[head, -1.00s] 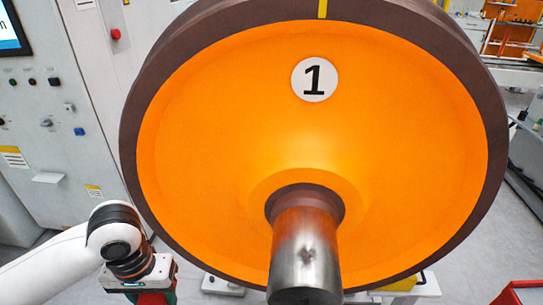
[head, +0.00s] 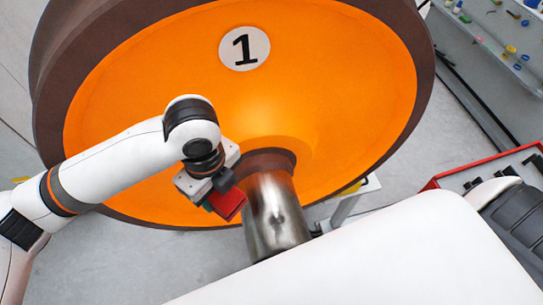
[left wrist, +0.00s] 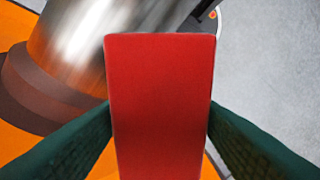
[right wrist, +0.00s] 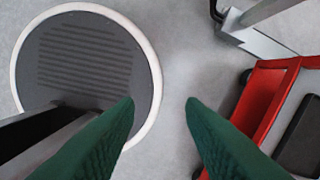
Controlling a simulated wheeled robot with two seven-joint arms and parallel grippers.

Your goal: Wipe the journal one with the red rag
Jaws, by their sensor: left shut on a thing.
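The orange wheel (head: 330,75) carries a white disc marked 1 (head: 244,48). Its bare metal journal (head: 274,212) sticks out toward me and also shows in the left wrist view (left wrist: 130,30). My left gripper (head: 222,198) is at the journal's left side, shut on the red rag (head: 233,205). In the left wrist view the rag (left wrist: 160,105) is a flat red block between the green fingers, its far end overlapping the journal. I cannot tell if they touch. My right gripper (right wrist: 160,108) is open and empty above the floor.
A red-edged tray (head: 480,172) with dark contents stands at the right, and its red frame (right wrist: 265,100) is beside my right gripper. A grey panel with small coloured items (head: 500,45) is at the back right. A large white surface covers the lower right of the head view.

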